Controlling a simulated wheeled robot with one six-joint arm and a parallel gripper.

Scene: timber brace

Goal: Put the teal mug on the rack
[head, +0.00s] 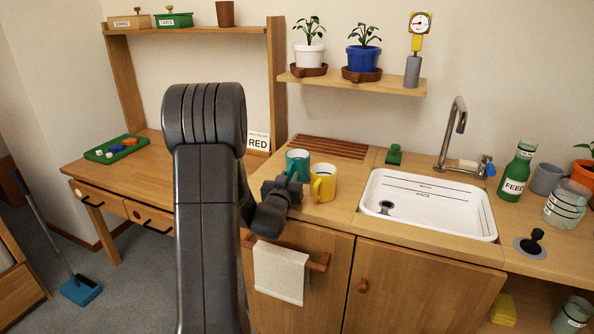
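The teal mug (297,162) stands upright on the wooden counter, left of the sink. A yellow mug (323,183) stands close beside it, nearer to me and to the right, with its handle toward the left. The slatted wooden rack (326,146) lies on the counter against the wall, behind the mugs, and no mug is on it. My gripper (288,186) is at the near left side of the teal mug, overlapping its lower part. The fingers are small and partly hidden, so I cannot tell whether they are open or shut, or touching the mug.
The sink (430,204) with its faucet (455,128) is to the right. A green object (394,154) stands between rack and sink. A shelf (352,82) with potted plants and a dial gauge hangs above the rack.

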